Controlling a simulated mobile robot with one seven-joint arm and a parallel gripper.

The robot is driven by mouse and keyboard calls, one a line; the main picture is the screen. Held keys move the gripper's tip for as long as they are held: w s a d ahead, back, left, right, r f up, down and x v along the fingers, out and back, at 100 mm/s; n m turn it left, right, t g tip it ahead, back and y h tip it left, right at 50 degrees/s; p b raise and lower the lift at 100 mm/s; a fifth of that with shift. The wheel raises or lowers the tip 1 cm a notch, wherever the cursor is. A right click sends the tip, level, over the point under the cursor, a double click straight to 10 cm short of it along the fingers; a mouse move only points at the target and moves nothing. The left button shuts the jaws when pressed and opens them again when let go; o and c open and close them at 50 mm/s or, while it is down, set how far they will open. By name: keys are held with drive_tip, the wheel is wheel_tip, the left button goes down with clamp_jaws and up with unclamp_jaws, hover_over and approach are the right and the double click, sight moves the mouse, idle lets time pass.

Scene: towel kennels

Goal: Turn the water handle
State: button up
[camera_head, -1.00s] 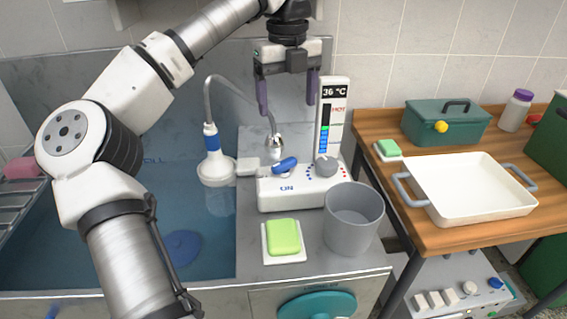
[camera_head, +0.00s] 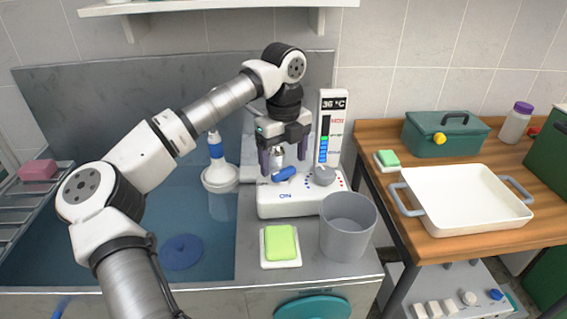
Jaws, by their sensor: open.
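The blue water handle (camera_head: 285,174) sits on top of the white tap unit (camera_head: 283,209), slanting up to the right. The unit's front carries a blue "ON" label. My gripper (camera_head: 283,164) is open and points down just over the handle. Its two purple-grey fingers are spread to either side, with the metal spout (camera_head: 278,156) showing between them. I cannot tell whether the fingers touch the handle. A grey round knob (camera_head: 324,175) is right of the handle, below a display panel (camera_head: 329,128) reading 36 °C.
A grey bucket (camera_head: 348,226) stands close to the tap unit's right front. A green sponge (camera_head: 281,243) lies on a white dish in front. The water-filled basin (camera_head: 120,240) is at left. A wooden table (camera_head: 455,245) at right holds a white tray (camera_head: 466,207) and a green toolbox (camera_head: 440,133).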

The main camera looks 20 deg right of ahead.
sight(284, 176)
drive_tip(key=shift+f, duration=1.35)
drive_tip(key=shift+c, duration=0.4)
drive_tip(key=c, duration=0.9)
drive_tip(key=shift+m+b, duration=0.4)
drive_tip(key=shift+m, duration=0.6)
drive_tip(key=shift+m+b, duration=0.5)
drive_tip(key=shift+m, duration=1.4)
